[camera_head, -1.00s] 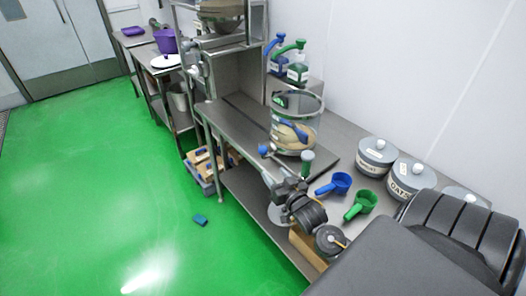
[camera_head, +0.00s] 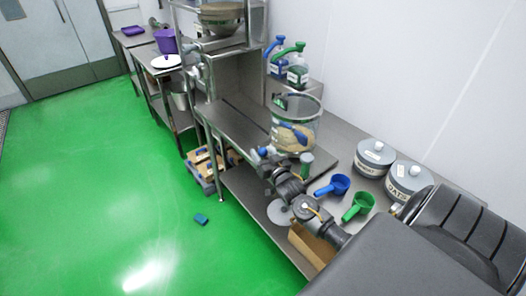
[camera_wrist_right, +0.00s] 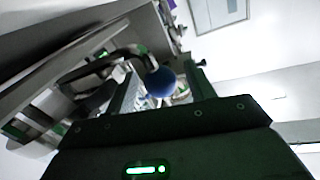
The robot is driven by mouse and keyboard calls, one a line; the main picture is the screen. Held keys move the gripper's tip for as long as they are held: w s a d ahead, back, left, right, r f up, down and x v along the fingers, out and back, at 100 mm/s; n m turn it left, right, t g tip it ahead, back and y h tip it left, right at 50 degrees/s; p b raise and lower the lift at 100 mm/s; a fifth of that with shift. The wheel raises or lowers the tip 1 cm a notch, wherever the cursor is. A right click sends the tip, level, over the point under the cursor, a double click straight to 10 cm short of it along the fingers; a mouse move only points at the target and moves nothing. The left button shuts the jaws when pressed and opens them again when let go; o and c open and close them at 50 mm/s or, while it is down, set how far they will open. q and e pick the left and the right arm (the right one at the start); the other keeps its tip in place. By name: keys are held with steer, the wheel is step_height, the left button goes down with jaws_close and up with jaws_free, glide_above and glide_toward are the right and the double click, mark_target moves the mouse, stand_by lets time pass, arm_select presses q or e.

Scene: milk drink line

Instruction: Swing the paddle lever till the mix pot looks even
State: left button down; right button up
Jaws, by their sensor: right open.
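The clear round mix pot (camera_head: 313,112) stands on the steel bench. Beige mix (camera_head: 286,136) shows through its wall, with a blue part across it; I cannot tell how even the mix is. The paddle lever's blue knob (camera_head: 264,152) shows at the pot's front left, partly hidden by my right gripper (camera_head: 268,161). In the right wrist view, the blue knob (camera_wrist_right: 160,82) on a bent dark rod appears between the open fingers; contact is unclear. My left gripper is not in view.
A blue scoop (camera_head: 338,184) and a green scoop (camera_head: 360,204) lie right of my arm. Lidded grey canisters (camera_head: 374,160) stand behind them. Pump bottles (camera_head: 297,72) stand beyond the pot.

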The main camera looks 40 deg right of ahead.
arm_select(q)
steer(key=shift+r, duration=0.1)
arm_select(e)
steer(key=shift+w, duration=0.35)
steer(key=shift+c, duration=0.4)
